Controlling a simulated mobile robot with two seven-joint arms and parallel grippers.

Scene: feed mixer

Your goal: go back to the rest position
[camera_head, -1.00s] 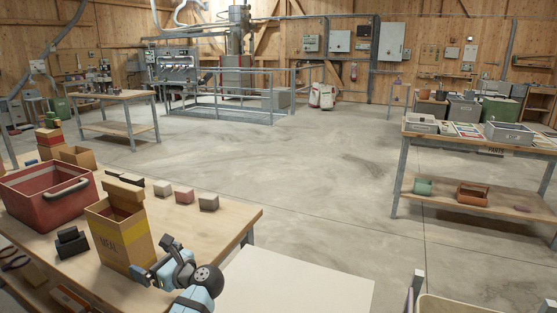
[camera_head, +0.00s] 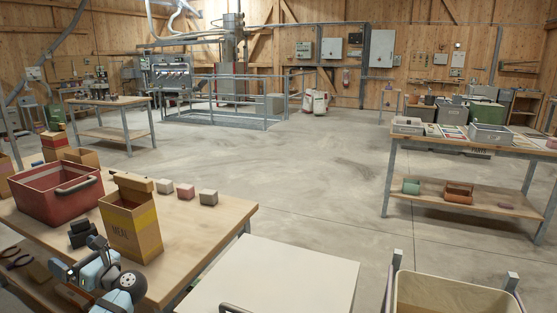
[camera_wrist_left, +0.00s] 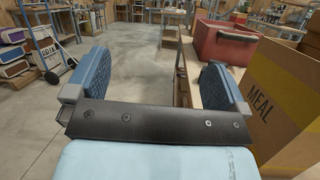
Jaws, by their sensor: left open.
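My left gripper (camera_head: 76,257) is at the lower left of the head view, over the near edge of the wooden table (camera_head: 205,225). It sits in front of and to the left of the yellow MEAL box (camera_head: 135,230). In the left wrist view the two blue finger pads of the gripper (camera_wrist_left: 150,82) stand wide apart with nothing between them. The MEAL box (camera_wrist_left: 280,105) stands upright close to the right of the right finger there, apparently not held. My right gripper is in neither view.
A red crate (camera_head: 35,200) and several small blocks (camera_head: 185,191) stand on the table. A white flat top (camera_head: 275,285) and a pale bin (camera_head: 450,298) are in front. The concrete floor (camera_head: 300,180) beyond is clear. A parts bench (camera_head: 450,146) stands at right.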

